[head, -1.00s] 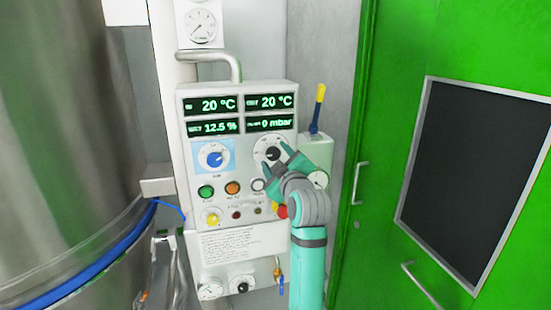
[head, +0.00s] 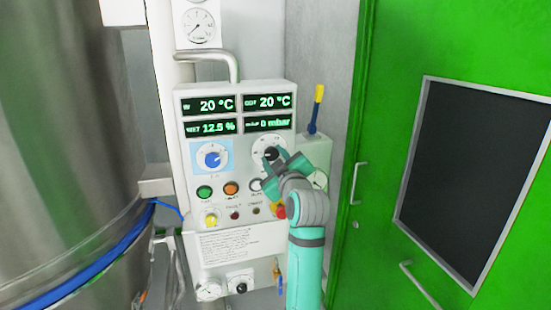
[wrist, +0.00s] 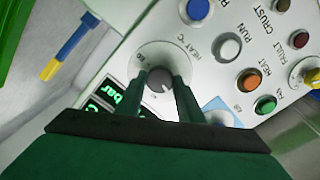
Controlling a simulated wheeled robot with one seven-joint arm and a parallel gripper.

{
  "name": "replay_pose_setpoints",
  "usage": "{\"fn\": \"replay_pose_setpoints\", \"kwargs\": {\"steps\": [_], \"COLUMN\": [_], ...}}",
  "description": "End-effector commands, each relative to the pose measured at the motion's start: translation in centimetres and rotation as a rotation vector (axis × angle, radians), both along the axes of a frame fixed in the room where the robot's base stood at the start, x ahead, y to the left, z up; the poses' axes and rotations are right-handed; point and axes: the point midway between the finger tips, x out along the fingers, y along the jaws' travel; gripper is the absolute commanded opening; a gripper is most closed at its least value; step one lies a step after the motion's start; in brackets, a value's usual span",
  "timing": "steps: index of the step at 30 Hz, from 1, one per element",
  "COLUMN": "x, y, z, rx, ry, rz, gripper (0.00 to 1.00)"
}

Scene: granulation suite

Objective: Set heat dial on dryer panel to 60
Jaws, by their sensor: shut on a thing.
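The dryer panel (head: 222,172) is a pale box on the wall in the head view. Its heat dial (head: 270,153) has a dark knob on a round white scale at the upper right. In the wrist view the knob (wrist: 159,79) shows grey between the fingers, with "HEAT °C" printed beside its scale. My gripper (head: 273,157) is at this dial, with its teal fingers on either side of the knob; it also shows in the wrist view (wrist: 161,84). The fingers are shut on the knob. They hide part of the scale, and I cannot read the pointer's setting.
A blue dial (head: 212,156) sits left of the heat dial. Green (head: 204,192) and orange (head: 231,188) buttons are below. Displays (head: 209,105) above read 20 °C, 20 °C, 12.5 % and 0 mbar. A yellow-and-blue lever (head: 316,108) and green door (head: 390,190) are at right.

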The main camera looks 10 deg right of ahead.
Motion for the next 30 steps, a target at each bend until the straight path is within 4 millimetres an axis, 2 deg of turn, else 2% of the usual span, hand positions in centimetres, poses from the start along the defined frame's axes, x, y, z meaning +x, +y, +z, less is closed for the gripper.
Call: {"fn": "replay_pose_setpoints", "kwargs": {"steps": [30], "x": [-0.13], "y": [-0.33], "z": [0.09], "rx": [0.948], "ry": [0.042], "rz": [-0.003], "gripper": [0.12]}}
